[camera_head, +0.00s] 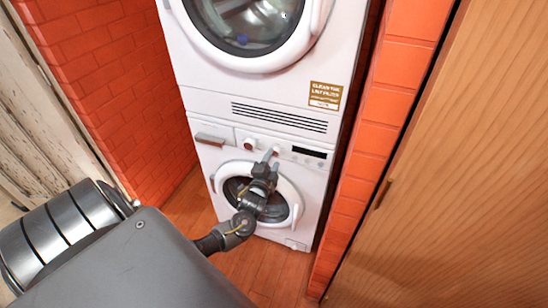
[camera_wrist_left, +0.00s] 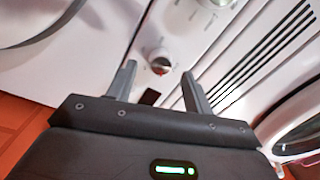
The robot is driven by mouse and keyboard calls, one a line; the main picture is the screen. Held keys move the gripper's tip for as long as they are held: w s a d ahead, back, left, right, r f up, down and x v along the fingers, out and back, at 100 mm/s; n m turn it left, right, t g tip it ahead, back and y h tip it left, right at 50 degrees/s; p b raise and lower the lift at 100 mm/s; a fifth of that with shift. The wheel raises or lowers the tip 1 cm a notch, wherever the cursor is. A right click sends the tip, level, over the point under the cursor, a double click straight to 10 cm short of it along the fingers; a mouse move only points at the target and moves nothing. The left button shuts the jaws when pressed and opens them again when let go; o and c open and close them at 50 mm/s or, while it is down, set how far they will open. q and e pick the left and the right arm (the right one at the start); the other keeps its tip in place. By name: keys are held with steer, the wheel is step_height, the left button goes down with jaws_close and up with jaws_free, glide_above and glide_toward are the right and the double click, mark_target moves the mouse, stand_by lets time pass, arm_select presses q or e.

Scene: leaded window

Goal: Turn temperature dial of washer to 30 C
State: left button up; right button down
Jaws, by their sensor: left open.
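The white washer (camera_head: 215,165) stands at the bottom of a stack, with its round door below a control panel. In the left wrist view a small silver dial (camera_wrist_left: 159,59) with a reddish mark at its lower edge sits on the panel; it appears to be the temperature dial. Its printed labels are too blurred to read. My left gripper (camera_head: 269,154) is in front of the panel and hides most of this dial in the head view. In the wrist view the open fingers (camera_wrist_left: 159,69) stand either side of the dial, apart from it. My right gripper is out of view.
A larger dial (camera_head: 249,144) is left of the gripper, and a dark display (camera_head: 309,152) is to its right. A dryer (camera_head: 205,72) sits above the washer. Orange brick walls (camera_head: 95,60) flank the stack, and a wooden panel (camera_head: 440,190) stands at right.

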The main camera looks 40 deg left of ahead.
arm_select(q)
steer(key=v, duration=0.8)
steer(key=shift+s, duration=0.2)
steer(key=shift+d, duration=0.1)
steer(key=s+d+f+n+g+h, duration=0.1)
steer(key=s+f+n+g, duration=0.3)
steer(key=f, duration=0.7)
steer(key=s+d+f+g+h, duration=0.15)
steer(key=s+f, duration=0.35)
steer(key=f, duration=0.6)
steer(key=s+d+f+n+g+h, duration=0.15)
steer(key=s+f+g, duration=0.3)
steer(key=f, duration=0.65)
steer(key=s+d+f+g, duration=0.2)
steer(key=s+d+f, duration=0.1)
steer(key=s, duration=0.6)
steer(key=s+d+f+n+g+h, duration=0.1)
steer(key=s+f, duration=0.4)
steer(key=s, duration=0.5)
steer(key=s+d+f+n+g+h, duration=0.1)
steer(key=s+d+f+g, duration=0.2)
steer(key=s, duration=0.7)
step_height(320, 180, down, 2)
steer(key=shift+d+f, duration=0.1)
steer(key=shift+d, duration=0.7)
